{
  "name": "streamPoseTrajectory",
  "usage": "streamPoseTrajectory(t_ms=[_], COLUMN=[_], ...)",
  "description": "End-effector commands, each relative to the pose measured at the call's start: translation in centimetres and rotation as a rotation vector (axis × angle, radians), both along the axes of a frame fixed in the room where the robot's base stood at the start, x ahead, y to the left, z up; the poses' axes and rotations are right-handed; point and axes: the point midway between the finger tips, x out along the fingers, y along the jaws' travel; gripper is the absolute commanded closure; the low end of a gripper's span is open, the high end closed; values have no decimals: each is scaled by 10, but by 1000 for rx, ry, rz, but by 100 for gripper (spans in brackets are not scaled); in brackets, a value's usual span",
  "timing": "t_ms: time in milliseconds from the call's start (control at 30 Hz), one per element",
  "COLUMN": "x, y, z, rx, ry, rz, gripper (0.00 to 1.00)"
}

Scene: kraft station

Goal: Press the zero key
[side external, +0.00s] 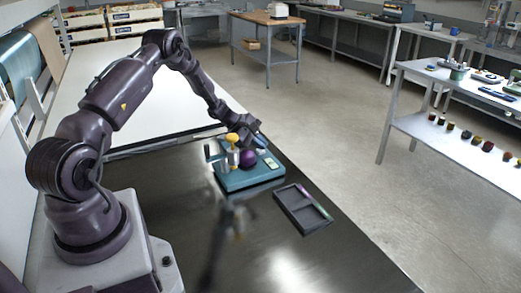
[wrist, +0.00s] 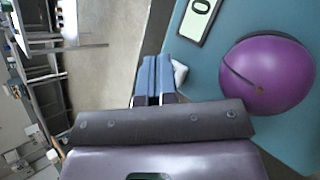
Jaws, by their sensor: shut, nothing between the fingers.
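A teal scale-like device (side external: 252,180) sits on the dark table, with a purple ball (side external: 247,159) on top. In the wrist view, the teal surface (wrist: 250,20) fills the right side with the purple ball (wrist: 268,76) on it. A pale display (wrist: 196,17) showing a 0-like digit is at the top. A small whitish part (wrist: 180,73), possibly the key, shows just right of my fingers and is partly hidden by them. My gripper (wrist: 153,62) has blue fingers that are shut and empty, beside the device's edge. In the side view my gripper (side external: 262,142) is just above the device's far right side; contact cannot be told.
A metal cylinder (side external: 232,158) and a yellow knob-like piece (side external: 233,138) stand at the device's left, close to my wrist. A dark tray (side external: 290,216) with pen-like items lies to the right.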

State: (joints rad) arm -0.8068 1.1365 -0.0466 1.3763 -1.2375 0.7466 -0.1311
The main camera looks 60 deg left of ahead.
Motion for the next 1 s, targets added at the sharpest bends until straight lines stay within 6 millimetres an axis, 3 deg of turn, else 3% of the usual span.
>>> streamPoseTrajectory(t_ms=[367, 1000], x=[0, -1], y=[0, 0], z=[-1, 15], rx=[1, -1], ry=[1, 1], rz=[0, 0], gripper=[100, 100])
